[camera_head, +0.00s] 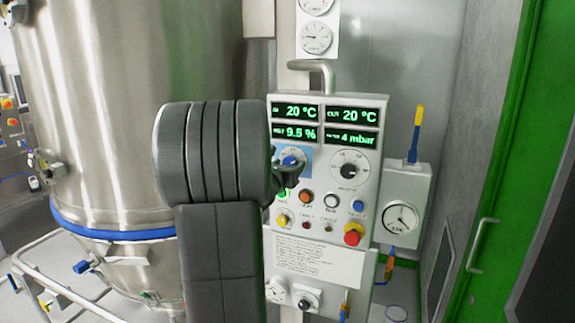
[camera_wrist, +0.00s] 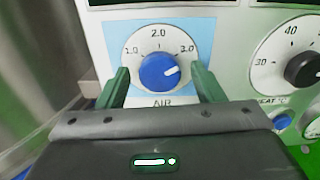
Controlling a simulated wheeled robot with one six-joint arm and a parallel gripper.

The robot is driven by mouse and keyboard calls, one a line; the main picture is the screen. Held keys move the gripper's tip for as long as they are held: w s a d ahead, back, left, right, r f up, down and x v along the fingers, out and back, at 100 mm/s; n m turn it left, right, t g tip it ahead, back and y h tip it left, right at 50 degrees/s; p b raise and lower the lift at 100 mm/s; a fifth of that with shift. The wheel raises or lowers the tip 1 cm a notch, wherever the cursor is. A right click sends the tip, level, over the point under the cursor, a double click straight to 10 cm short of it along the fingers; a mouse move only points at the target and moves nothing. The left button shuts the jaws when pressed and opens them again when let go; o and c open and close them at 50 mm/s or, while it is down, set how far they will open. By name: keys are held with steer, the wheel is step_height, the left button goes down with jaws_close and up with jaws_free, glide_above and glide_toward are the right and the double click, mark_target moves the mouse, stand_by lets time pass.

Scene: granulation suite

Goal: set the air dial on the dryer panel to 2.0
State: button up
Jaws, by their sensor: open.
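The air dial is a blue round knob (camera_wrist: 158,72) with a white pointer mark, on a white scale with a light blue surround, labelled AIR. Its pointer is turned right and slightly up, roughly toward the 3.0 mark. The labels 1.0, 2.0 and 3.0 run from left over the top to right. In the head view the knob (camera_head: 291,160) is at the panel's left, partly hidden by my gripper (camera_head: 284,176). In the wrist view my open gripper (camera_wrist: 161,74) has one finger on each side of the knob, with visible gaps between.
The dryer panel (camera_head: 318,257) has green displays above the dials. A heat dial (camera_head: 348,170) is close on the right. Several buttons and a red-yellow knob (camera_head: 354,233) are below. A steel vessel (camera_head: 100,110) stands left, a green door frame (camera_head: 510,150) right.

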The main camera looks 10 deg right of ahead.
steer(key=c, duration=1)
steer(key=shift+o, duration=0.2)
steer(key=n+b, duration=0.1)
steer(key=n, duration=0.4)
steer(key=shift+n, duration=0.4)
steer(key=n, duration=0.6)
steer(key=shift+p, duration=0.4)
steer(key=o, duration=1)
steer(key=shift+c, duration=0.2)
